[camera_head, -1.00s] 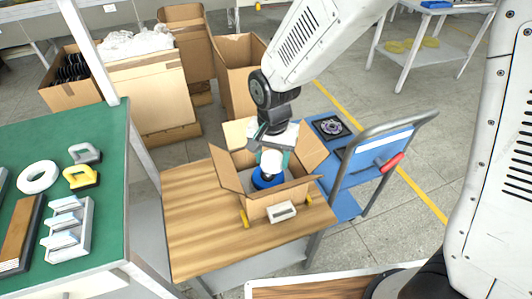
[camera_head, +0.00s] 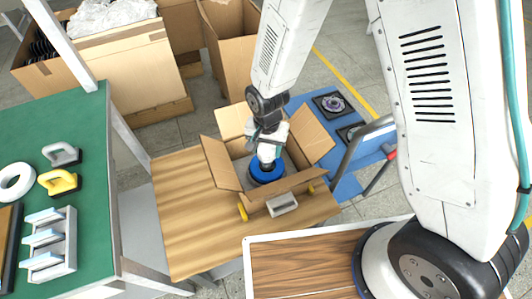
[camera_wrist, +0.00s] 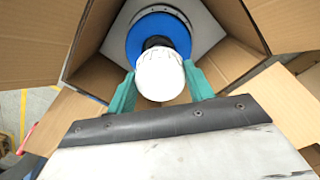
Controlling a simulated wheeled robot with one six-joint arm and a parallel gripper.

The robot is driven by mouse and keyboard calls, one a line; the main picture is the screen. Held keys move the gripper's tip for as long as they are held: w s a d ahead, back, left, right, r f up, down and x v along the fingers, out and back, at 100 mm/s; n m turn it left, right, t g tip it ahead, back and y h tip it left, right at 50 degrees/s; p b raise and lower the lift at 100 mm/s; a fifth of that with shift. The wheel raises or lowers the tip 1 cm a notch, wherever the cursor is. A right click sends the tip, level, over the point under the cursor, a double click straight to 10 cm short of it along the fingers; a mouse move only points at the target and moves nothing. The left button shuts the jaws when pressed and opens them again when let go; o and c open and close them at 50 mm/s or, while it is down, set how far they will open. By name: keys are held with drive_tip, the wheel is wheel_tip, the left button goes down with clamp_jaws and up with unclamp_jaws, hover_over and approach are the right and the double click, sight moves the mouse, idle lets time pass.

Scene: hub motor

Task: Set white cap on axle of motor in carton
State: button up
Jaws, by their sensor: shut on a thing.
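The open carton (camera_head: 222,170) stands on the wooden table, its flaps spread. A blue round motor (camera_head: 262,174) lies inside it; in the wrist view the blue motor (camera_wrist: 135,42) sits on a pale grey plate. Its dark axle (camera_wrist: 157,42) points toward the wrist camera. My gripper (camera_head: 267,146) reaches down into the carton, shut on the white cap (camera_head: 266,153). In the wrist view the teal fingers of my gripper (camera_wrist: 160,88) hold the white cap (camera_wrist: 160,77) from both sides. The cap overlaps the axle's near end; I cannot tell whether it touches.
The green table (camera_head: 95,190) at left holds a white ring (camera_head: 16,182), a yellow-handled tool (camera_head: 59,181) and a grey rack (camera_head: 48,245). A blue cart (camera_head: 300,104) stands behind the carton. Its raised flaps (camera_head: 312,137) surround my gripper closely.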

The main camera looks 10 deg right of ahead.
sight(267, 149)
drive_tip(key=shift+a+f, duration=0.1)
drive_tip(key=shift+f, duration=1.45)
drive_tip(key=shift+s+f, duration=0.1)
drive_tip(key=shift+f, duration=0.05)
drive_tip(key=o, duration=0.9)
drive_tip(key=shift+o, duration=0.2)
wheel_tip(267, 149, up, 12)
drive_tip(key=shift+r, duration=0.25)
drive_tip(key=s+d+r+n, duration=0.1)
drive_tip(key=s+d+r, duration=0.1)
drive_tip(key=d+r, duration=0.5)
drive_tip(key=s+d+r+n, duration=0.15)
drive_tip(key=d+r, duration=0.25)
drive_tip(key=r, duration=0.5)
drive_tip(key=s+d+r+n, duration=0.1)
drive_tip(key=s+d+r, duration=0.3)
drive_tip(key=s, duration=0.4)
drive_tip(key=s+d+r+t, duration=0.1)
drive_tip(key=s+d+r, duration=0.4)
drive_tip(key=s, duration=0.3)
drive_tip(key=shift+d+n, duration=0.35)
drive_tip(key=shift+d, duration=0.1)
